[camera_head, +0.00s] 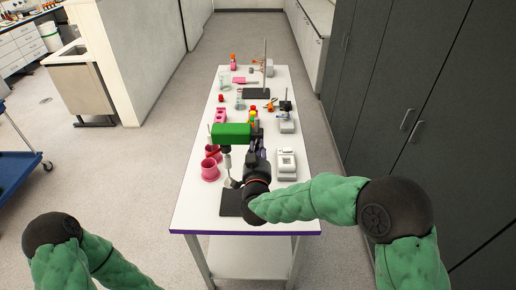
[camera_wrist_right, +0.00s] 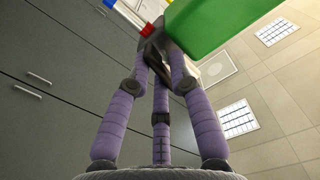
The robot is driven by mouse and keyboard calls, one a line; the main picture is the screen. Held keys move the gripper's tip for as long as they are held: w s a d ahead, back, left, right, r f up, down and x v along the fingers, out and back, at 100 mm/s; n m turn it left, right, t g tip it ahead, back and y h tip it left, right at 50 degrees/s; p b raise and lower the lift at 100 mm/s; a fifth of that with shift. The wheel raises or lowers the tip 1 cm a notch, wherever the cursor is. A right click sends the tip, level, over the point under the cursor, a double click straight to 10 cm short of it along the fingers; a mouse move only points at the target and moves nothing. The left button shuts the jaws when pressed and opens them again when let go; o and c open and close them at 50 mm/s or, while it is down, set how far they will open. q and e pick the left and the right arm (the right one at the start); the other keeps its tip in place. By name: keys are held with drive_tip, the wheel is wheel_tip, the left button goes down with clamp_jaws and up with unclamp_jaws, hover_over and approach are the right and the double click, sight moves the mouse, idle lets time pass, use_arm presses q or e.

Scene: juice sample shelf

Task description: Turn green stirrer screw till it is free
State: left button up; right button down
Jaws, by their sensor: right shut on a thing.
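The green stirrer (camera_head: 231,131) stands above the table with its shaft pointing down. In the right wrist view its green body (camera_wrist_right: 225,25) fills the upper right. My right gripper (camera_head: 254,145) is beside the stirrer's right end, pointing up. In the wrist view my right gripper's (camera_wrist_right: 162,68) purple fingers converge on a dark screw (camera_wrist_right: 158,55) next to the green body. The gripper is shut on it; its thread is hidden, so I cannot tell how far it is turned. My left arm shows at the lower left, but its gripper is out of view.
A dark stand base (camera_head: 230,204) lies near the front. Grey cabinets (camera_head: 405,90) line the right side.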

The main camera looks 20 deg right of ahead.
drive_tip(key=shift+w+r+n, duration=0.1)
drive_tip(key=shift+r+n, duration=0.25)
drive_tip(key=shift+n, duration=0.85)
drive_tip(key=shift+f, duration=0.1)
drive_tip(key=c, duration=1.2)
unclamp_jaws()
drive_tip(key=shift+a, duration=0.1)
drive_tip(key=shift+a+f, duration=0.1)
drive_tip(key=shift+f, duration=0.15)
drive_tip(key=v, duration=1.2)
